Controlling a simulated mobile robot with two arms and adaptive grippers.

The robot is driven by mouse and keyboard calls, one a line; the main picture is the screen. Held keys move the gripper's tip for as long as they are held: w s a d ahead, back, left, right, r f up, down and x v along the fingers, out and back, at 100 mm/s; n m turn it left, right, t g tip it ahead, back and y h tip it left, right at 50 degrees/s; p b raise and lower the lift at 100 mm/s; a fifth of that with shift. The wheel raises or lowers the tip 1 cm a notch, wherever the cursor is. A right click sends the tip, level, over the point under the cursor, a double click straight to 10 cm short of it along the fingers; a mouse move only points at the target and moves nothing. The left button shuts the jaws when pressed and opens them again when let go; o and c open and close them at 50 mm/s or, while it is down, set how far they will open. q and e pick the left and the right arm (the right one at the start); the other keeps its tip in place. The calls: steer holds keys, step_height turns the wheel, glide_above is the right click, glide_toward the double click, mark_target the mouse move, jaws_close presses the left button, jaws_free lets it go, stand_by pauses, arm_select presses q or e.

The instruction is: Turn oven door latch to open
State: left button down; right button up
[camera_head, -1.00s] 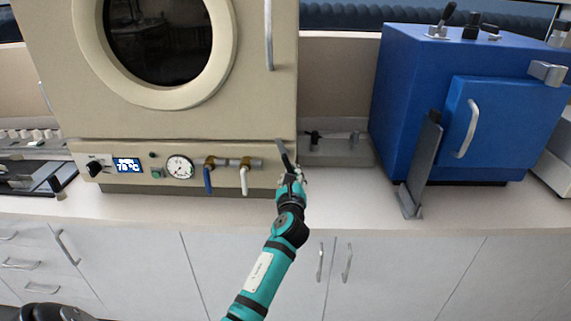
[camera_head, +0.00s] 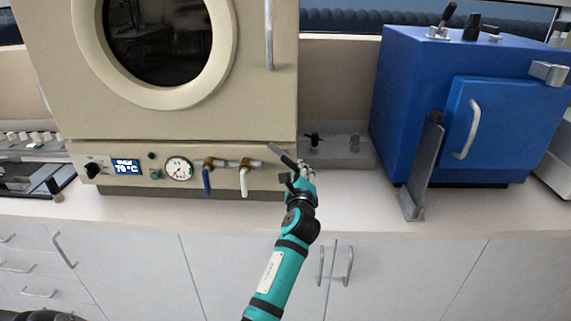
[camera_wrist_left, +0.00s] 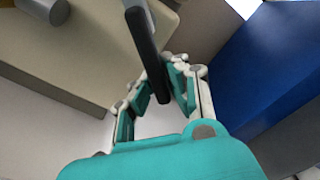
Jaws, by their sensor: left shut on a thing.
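The cream oven (camera_head: 268,105) with its round window stands at the left in the head view. Its door latch (camera_head: 281,154) is a grey lever at the lower right corner of the door, slanting down to the right. My left gripper (camera_head: 303,178) is at the lever's lower end. In the left wrist view the latch (camera_wrist_left: 149,55) has a black grip part running between the fingers, and my left gripper (camera_wrist_left: 157,90) is shut on it. The exact contact is partly hidden. My right gripper is not in view.
Blue-handled (camera_head: 207,178) and white-handled (camera_head: 244,180) valves sit left of the latch on the control panel. A blue cabinet (camera_head: 400,110) stands to the right, with a grey upright plate (camera_head: 422,165) before it. The counter (camera_head: 345,207) front is clear.

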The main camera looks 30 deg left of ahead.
arm_select(q)
steer(key=shift+w+d+r+n, duration=0.1)
steer(key=shift+d+r+n, duration=0.15)
steer(key=shift+n, duration=0.55)
steer(key=n, duration=0.1)
steer(key=r+n, duration=0.1)
steer(key=shift+w+d+r+n+b, duration=0.2)
steer(key=shift+n+b, duration=0.1)
steer(key=shift+n, duration=0.1)
steer(key=shift+r+n, duration=0.1)
steer(key=shift+n, duration=0.3)
steer(key=shift+r, duration=0.1)
steer(key=shift+d+r+n, duration=0.1)
steer(key=shift+r+n, duration=0.4)
steer(key=shift+n, duration=0.7)
steer(key=c, duration=1.2)
jaws_free()
steer(key=shift+c, duration=0.2)
